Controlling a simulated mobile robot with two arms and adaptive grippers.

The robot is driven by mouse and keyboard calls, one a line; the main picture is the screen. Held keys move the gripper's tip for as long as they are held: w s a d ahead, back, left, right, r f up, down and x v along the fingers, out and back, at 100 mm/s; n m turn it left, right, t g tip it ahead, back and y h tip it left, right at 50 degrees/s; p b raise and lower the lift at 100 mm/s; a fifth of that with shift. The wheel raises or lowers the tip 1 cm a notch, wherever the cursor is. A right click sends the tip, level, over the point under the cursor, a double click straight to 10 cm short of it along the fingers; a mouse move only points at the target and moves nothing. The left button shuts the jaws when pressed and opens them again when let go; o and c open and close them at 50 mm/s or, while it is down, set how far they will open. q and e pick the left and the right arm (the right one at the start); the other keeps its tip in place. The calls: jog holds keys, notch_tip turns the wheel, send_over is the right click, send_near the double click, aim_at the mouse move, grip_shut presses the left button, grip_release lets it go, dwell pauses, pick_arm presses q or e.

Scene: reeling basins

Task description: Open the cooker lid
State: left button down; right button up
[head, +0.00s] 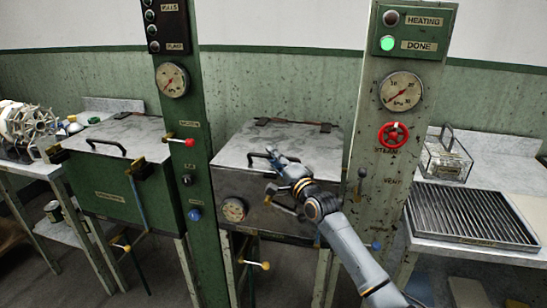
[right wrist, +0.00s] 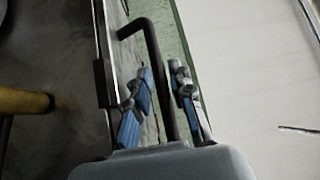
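The cooker (head: 285,212) is the middle box, dark with a gauge on its front. Its grey speckled lid (head: 305,143) lies flat and closed. The lid's black handle (head: 256,158) stands near the front edge. My right gripper (head: 276,158) is at this handle, over the lid's front part. In the right wrist view the black handle (right wrist: 153,45) runs between the two blue-padded fingers of the gripper (right wrist: 162,82), which stand apart on either side of it. I cannot tell whether either finger touches it. My left gripper is not in view.
A green post (head: 195,215) and a pale post (head: 365,165) flank the cooker. The pale post has a lit green DONE lamp (head: 387,43) and a red valve wheel (head: 393,135). A green basin (head: 110,195) stands left; a ribbed tray (head: 470,213) lies on the right table.

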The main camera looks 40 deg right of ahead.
jog(key=shift+w, duration=0.15)
grip_shut()
